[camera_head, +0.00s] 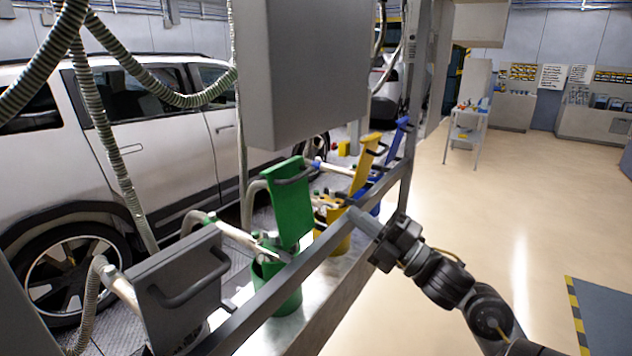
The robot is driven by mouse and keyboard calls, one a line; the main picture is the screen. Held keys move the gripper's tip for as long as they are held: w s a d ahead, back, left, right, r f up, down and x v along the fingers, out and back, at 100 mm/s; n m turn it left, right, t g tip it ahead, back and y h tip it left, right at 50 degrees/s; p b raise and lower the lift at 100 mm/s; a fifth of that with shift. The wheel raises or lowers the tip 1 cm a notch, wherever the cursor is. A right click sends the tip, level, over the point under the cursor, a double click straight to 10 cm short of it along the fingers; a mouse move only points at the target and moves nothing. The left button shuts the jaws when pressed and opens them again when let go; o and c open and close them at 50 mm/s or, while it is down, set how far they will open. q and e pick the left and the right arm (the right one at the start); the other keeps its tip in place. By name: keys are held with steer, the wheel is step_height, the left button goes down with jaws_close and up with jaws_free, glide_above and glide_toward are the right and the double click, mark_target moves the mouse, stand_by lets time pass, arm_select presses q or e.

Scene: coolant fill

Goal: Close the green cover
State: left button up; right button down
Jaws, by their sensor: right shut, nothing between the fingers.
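The green cover (290,205) stands upright, open, above the green holder (288,300), with a dark handle on its face. A nozzle with a pale hose rests at the green holder's mouth. My right gripper (356,214) is shut and empty. In the picture it is to the right of the green cover, near the metal rail, and appears apart from the cover. My right arm reaches in from the lower right. My left gripper is not in view.
A grey cover (182,287) with a handle is at the lower left. Yellow (364,166) and blue (396,142) covers stand open farther back. A metal rail (300,262) runs along the holders. A grey box (310,70) hangs above. Open floor lies right.

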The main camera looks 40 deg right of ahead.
steer(key=p, duration=0.5)
glide_toward(304, 175)
steer(key=x, duration=0.5)
steer(key=shift+w, duration=0.15)
steer(key=shift+w+a+r, duration=0.1)
steer(key=shift+w+a, duration=0.15)
steer(key=shift+w, duration=0.45)
